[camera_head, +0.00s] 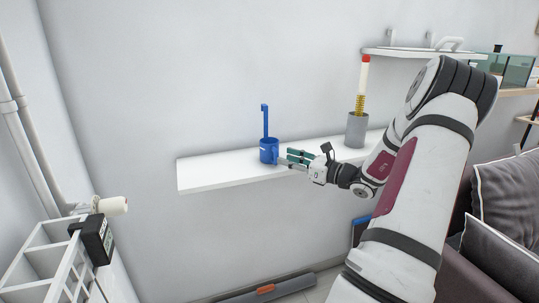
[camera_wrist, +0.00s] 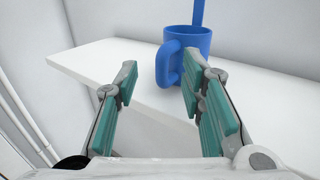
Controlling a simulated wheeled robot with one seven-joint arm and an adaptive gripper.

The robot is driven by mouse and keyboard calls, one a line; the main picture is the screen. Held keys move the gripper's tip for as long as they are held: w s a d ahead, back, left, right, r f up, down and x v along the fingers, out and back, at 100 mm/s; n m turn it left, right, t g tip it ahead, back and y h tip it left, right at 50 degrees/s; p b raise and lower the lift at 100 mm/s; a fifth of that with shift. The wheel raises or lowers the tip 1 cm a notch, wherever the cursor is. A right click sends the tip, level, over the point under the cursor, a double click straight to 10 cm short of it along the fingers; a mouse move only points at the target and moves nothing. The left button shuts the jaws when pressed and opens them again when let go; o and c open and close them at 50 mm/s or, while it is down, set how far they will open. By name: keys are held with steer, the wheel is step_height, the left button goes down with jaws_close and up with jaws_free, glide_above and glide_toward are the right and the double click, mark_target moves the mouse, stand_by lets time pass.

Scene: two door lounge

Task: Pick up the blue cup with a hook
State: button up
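The blue cup (camera_head: 268,151) stands upright on a white wall shelf (camera_head: 215,174). A tall blue strip with a hook at its top (camera_head: 265,120) rises from the cup. In the wrist view the cup (camera_wrist: 195,38) is ahead and right of centre, its handle (camera_wrist: 162,64) turned toward my gripper. My gripper (camera_wrist: 160,72) is open and empty, its teal-padded fingers apart. The handle lies in the gap ahead, closer to the right finger, whose tip overlaps the cup in the picture. I cannot tell whether they touch. In the head view my gripper (camera_head: 288,160) is just right of the cup.
A grey cylinder (camera_head: 356,130) holding a red-topped white and yellow item stands on the shelf, right of my gripper. A higher shelf (camera_head: 405,53) is above it. A sofa with cushions (camera_head: 508,200) is at right. A white rack (camera_head: 45,255) stands lower left. The shelf's left end is clear.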

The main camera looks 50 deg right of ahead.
mark_target(269, 147)
steer(key=w, duration=0.4)
steer(key=shift+f, duration=0.1)
steer(key=shift+c, duration=0.2)
jaws_close()
